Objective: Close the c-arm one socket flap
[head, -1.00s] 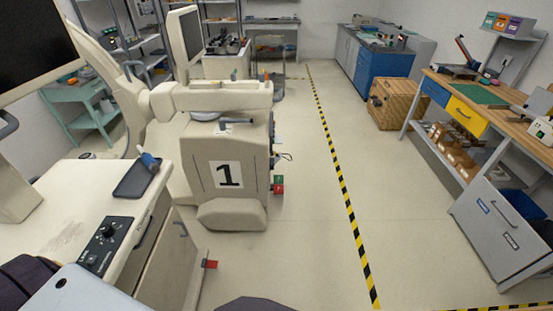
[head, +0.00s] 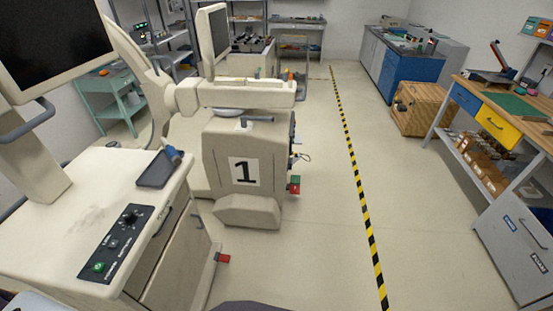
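The c-arm one (head: 236,150) is a cream machine with a black "1" on a white plate, standing left of centre. On its right side are small parts: a dark panel edge with a cable (head: 299,156) and a red-and-green block (head: 294,185). I cannot make out the socket flap or whether it is open at this size and angle. Neither gripper is in view; only small pieces of my own body show at the bottom edge.
A cream cart (head: 72,208) with a monitor (head: 55,45), control panel and dark tray (head: 158,168) stands close at left. Open floor (head: 315,245) lies right of the c-arm, crossed by yellow-black tape (head: 358,180). A workbench (head: 513,118) and wooden crate (head: 424,108) stand at right.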

